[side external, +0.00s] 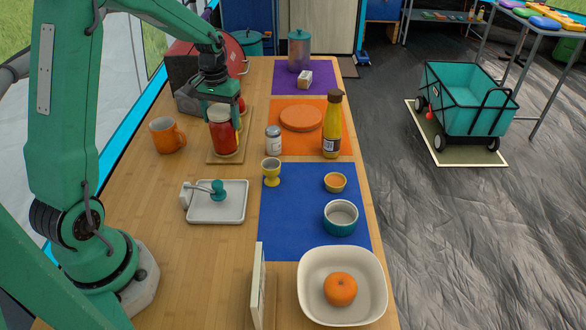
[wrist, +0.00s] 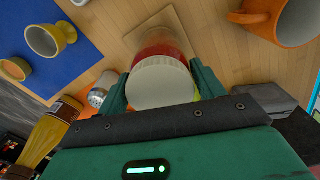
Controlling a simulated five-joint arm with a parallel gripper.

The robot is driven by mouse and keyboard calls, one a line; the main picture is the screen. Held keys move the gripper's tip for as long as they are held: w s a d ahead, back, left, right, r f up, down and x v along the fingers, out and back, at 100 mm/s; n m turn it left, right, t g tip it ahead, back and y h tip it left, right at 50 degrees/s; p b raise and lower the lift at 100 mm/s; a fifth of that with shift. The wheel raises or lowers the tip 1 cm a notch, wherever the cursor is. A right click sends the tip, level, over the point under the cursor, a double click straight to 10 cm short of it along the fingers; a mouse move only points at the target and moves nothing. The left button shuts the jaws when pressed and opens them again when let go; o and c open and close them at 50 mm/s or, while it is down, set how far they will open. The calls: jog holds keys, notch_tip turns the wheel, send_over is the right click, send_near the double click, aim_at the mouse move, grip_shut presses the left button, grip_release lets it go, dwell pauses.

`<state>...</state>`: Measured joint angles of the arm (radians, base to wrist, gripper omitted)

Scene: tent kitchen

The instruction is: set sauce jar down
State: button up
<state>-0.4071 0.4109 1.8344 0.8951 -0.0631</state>
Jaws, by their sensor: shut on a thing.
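The sauce jar (side external: 223,138) is red with a white lid and stands upright over the near part of a wooden board (side external: 217,159). Whether its base touches the board I cannot tell. My gripper (side external: 222,107) comes from above and is shut on the jar near its lid. In the wrist view the pale lid (wrist: 163,84) sits between the two green fingers of my gripper (wrist: 161,86). The jar's lower part is mostly hidden there, with the board (wrist: 160,18) beyond it.
An orange mug (side external: 166,136) stands left of the board. A salt shaker (side external: 273,140), yellow egg cup (side external: 271,172) and sauce bottle (side external: 332,125) stand to the right. A white tray (side external: 232,212) lies nearer. Bare wood lies between the mug and tray.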

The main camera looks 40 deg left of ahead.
jog(key=o, duration=1.9)
jog(key=shift+f, duration=0.1)
notch_tip(320, 180, up, 12)
jog(key=shift+r, duration=0.2)
jog(key=s+d+r+m+t, duration=0.25)
jog(key=s+d+r, duration=0.25)
jog(key=s+d, duration=0.4)
jog(key=s+d+f+m+t, duration=0.2)
jog(key=s+d+m+t, duration=0.1)
jog(key=s+d, duration=0.5)
jog(key=shift+s+d, duration=0.35)
jog(key=shift+s, duration=0.45)
